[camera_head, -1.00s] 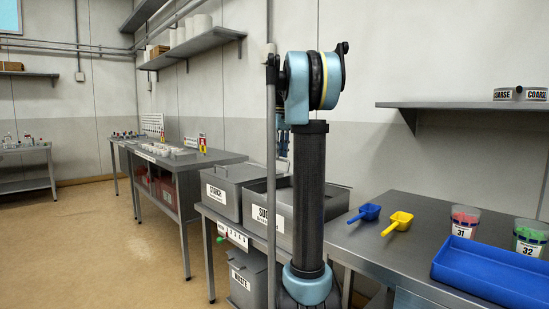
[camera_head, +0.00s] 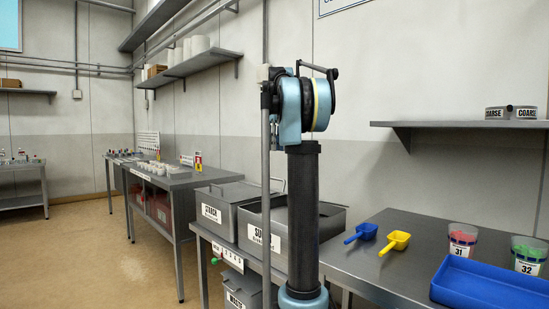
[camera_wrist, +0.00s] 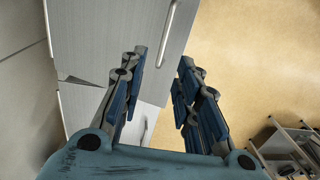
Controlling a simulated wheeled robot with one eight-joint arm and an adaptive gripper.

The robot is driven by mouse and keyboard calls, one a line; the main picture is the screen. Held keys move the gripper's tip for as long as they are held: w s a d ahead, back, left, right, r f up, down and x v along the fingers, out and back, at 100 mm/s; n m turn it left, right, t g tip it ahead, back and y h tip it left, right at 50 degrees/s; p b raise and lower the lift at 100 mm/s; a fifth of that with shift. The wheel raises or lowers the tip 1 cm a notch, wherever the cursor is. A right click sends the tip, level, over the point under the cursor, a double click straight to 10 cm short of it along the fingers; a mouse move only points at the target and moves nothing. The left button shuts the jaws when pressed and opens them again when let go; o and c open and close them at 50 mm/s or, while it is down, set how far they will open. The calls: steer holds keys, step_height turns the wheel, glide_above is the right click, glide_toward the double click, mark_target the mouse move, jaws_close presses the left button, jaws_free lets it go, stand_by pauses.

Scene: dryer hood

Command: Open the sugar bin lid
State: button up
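The sugar bin (camera_head: 254,218) is a grey metal box with a label reading "SU", the rest hidden by my arm. I cannot tell whether either is the sugar bin's lid. In the head view the fingers are hidden.
The starch bin (camera_head: 212,214) stands left of the sugar bin on the same bench. To the right, a metal table (camera_head: 385,283) holds a blue scoop (camera_head: 361,232), a yellow scoop (camera_head: 395,241), a blue tray (camera_head: 487,286) and two tubs. A vertical pole (camera_head: 265,150) stands before the bins.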

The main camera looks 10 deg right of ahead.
steer(key=shift+r, duration=0.55)
steer(key=shift+a+f, duration=0.1)
steer(key=shift+f, duration=0.05)
jaws_close()
steer(key=a+f+n+t+h, duration=0.6)
steer(key=a+f+n+h, duration=0.4)
steer(key=a+f+n, duration=0.95)
steer(key=w+d+m, duration=0.1)
steer(key=w+d, duration=0.3)
steer(key=d, duration=0.2)
steer(key=shift+w+d+f, duration=0.15)
steer(key=shift+w+f, duration=0.1)
steer(key=shift+f, duration=0.15)
